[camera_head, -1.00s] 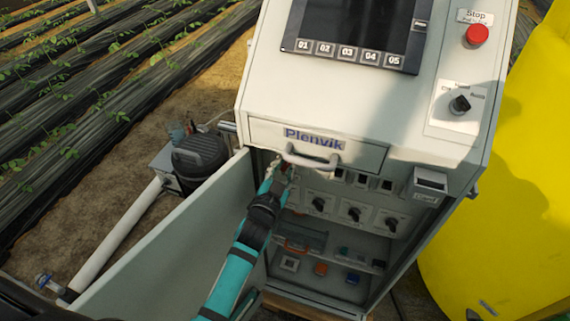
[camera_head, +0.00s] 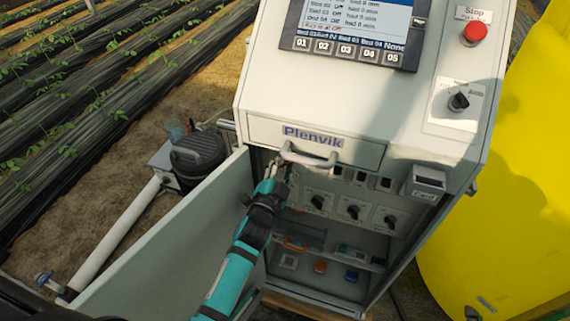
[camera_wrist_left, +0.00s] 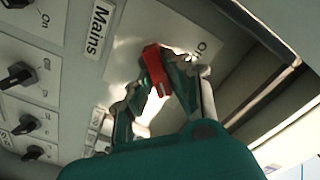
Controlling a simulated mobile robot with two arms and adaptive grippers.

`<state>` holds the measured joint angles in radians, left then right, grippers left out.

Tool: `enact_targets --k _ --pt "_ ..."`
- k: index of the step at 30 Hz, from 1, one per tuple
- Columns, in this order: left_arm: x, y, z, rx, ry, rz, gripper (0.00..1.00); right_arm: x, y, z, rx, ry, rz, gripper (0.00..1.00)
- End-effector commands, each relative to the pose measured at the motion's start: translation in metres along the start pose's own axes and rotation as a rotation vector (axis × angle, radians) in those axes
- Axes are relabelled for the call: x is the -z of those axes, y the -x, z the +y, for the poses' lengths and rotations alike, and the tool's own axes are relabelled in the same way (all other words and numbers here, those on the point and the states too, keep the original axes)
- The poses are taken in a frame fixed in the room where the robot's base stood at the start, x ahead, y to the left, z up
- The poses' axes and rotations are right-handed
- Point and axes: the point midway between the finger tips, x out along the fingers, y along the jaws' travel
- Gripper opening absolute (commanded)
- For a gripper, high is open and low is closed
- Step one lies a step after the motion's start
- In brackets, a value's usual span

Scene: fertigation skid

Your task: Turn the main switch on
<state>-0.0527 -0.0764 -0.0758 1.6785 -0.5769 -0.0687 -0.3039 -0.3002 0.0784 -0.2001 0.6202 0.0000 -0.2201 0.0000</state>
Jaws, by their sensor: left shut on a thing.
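The main switch (camera_wrist_left: 154,70) is a red handle on a pale plate, beside a "Mains" label (camera_wrist_left: 98,28) in the left wrist view. "On" is printed on the plate near it. My left gripper (camera_wrist_left: 160,88) is shut on the red handle. In the head view my left gripper (camera_head: 277,172) reaches into the open cabinet (camera_head: 378,130), just below the drawer handle, and hides most of the switch. The screen (camera_head: 360,18) on the cabinet top is lit and shows lines of text. My right gripper is not in view.
The open cabinet door (camera_head: 165,245) stands left of my arm. The drawer handle (camera_head: 310,160) is close above the gripper. Several black rotary knobs (camera_head: 353,212) sit to the right. A red stop button (camera_head: 475,33) and a yellow tank (camera_head: 500,230) are farther right.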

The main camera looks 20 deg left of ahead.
Motion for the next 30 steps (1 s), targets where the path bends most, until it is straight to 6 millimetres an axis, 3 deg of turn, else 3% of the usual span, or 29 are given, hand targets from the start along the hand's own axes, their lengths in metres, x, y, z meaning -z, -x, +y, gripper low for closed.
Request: enact_targets --k 5,6,11,22,30 --pt "0.000 0.000 0.000 -0.001 -0.004 0.000 0.00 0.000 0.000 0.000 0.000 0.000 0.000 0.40" --pt "0.000 0.000 0.000 -0.001 -0.004 0.000 0.17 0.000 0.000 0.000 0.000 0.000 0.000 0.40" --pt "0.000 0.000 0.000 -0.001 -0.003 0.000 0.38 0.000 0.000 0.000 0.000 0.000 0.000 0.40" --pt "-0.001 0.008 0.001 -0.001 -0.001 -0.001 0.38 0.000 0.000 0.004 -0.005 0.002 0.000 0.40" --pt "-0.001 0.059 0.001 -0.003 -0.001 -0.002 0.38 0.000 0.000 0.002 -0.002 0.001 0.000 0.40"
